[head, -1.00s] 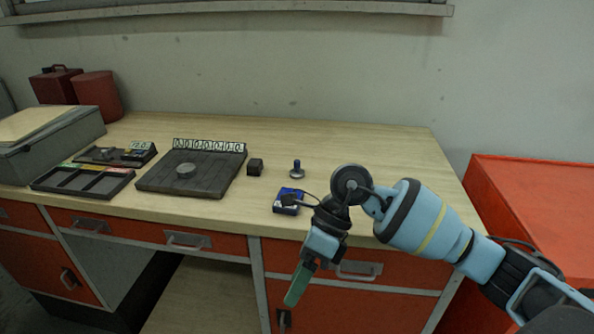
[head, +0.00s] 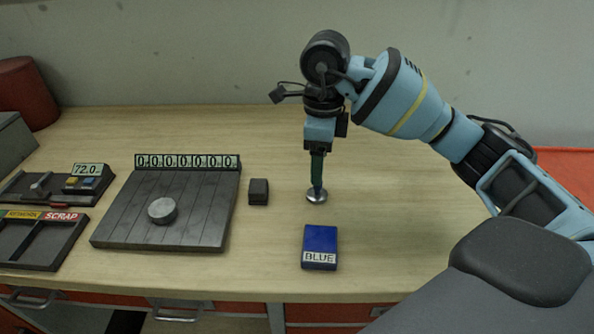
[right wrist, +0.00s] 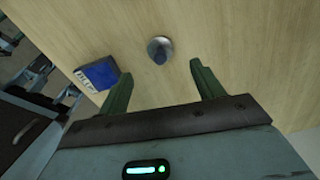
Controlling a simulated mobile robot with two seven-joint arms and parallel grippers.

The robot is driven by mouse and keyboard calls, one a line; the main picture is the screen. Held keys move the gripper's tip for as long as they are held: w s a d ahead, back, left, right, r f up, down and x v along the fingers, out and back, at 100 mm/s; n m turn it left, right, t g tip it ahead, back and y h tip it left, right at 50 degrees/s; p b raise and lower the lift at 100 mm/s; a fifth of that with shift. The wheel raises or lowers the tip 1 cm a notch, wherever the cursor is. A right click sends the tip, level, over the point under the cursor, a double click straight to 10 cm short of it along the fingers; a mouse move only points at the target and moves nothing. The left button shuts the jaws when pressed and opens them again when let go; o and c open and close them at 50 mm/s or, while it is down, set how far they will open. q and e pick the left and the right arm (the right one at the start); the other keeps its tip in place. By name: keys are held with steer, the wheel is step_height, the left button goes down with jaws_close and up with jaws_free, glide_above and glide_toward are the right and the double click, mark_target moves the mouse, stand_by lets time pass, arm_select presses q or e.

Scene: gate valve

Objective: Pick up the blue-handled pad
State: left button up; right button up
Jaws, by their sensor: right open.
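The blue-handled pad (head: 317,197) is a small round metal disc with a blue upright handle, standing on the wooden bench. My right gripper (head: 317,182) points down right above it, its green fingers seen edge-on and partly covering the handle. In the right wrist view the pad (right wrist: 160,50) shows between and beyond the tips of the two spread green fingers of my right gripper (right wrist: 161,72). The gripper is open and holds nothing. I cannot tell whether the fingertips reach down beside the handle. My left gripper is not in view.
A blue block labelled BLUE (head: 320,246) lies in front of the pad, also seen in the wrist view (right wrist: 100,73). A small dark block (head: 258,191) and a dark plate (head: 120,225) with a grey disc (head: 162,210) stand left. Bench right of the pad is clear.

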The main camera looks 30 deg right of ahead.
mark_target(318, 189)
steer(key=shift+w+r, duration=0.1)
steer(key=shift+w, duration=0.05)
steer(key=shift+s, duration=0.25)
steer(key=shift+s+f, duration=0.1)
steer(key=shift+f, duration=0.45)
steer(key=shift+f+b, duration=0.3)
steer(key=shift+f, duration=0.5)
steer(key=shift+w+f, duration=0.2)
steer(key=shift+f, duration=2.3)
steer(key=c, duration=1.2)
